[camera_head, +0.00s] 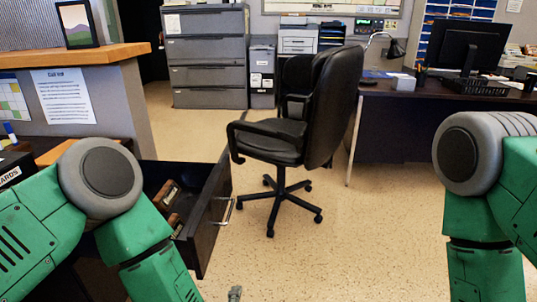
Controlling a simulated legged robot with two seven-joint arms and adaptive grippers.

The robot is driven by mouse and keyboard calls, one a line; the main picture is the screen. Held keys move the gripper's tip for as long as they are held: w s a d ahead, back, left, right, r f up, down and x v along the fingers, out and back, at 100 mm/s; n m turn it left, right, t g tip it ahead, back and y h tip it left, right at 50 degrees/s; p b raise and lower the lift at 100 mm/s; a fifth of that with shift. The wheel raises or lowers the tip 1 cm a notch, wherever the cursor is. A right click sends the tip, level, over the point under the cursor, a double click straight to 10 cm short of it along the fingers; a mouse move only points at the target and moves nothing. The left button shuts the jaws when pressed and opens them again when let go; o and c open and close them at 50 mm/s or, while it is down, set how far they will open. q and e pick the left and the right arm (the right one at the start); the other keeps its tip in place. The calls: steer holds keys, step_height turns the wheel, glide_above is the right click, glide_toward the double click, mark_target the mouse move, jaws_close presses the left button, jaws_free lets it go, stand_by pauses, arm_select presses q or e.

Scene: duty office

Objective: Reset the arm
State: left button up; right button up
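My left arm, green with a grey round joint, comes in from the left and bends down in front of an open dark drawer (212,215). A small grey piece at the bottom edge looks like the tip of my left gripper (235,293); the rest of that gripper is below the picture. My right arm, also green and grey, hangs down at the right edge. Its gripper is out of view below. Brown wooden-looking items (168,193) lie in the drawer, partly hidden by my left arm.
The drawer's front with a metal handle (222,212) sticks out near my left arm. A black office chair (290,135) stands behind it. A desk (405,130) with a monitor (467,47) is at back right. Speckled floor (350,245) between my arms is clear.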

arm_select(q)
steer(key=s+a+m+g+p, duration=0.7)
steer(key=s+a+m+g, duration=0.5)
steer(key=s+a+m, duration=0.7)
steer(key=s+a, duration=0.2)
steer(key=s, duration=0.2)
steer(key=shift+s+a+f+m+g+p, duration=0.25)
steer(key=shift+a+f+m+g+p, duration=0.05)
steer(key=shift+f+p, duration=0.05)
steer(key=shift+w, duration=0.1)
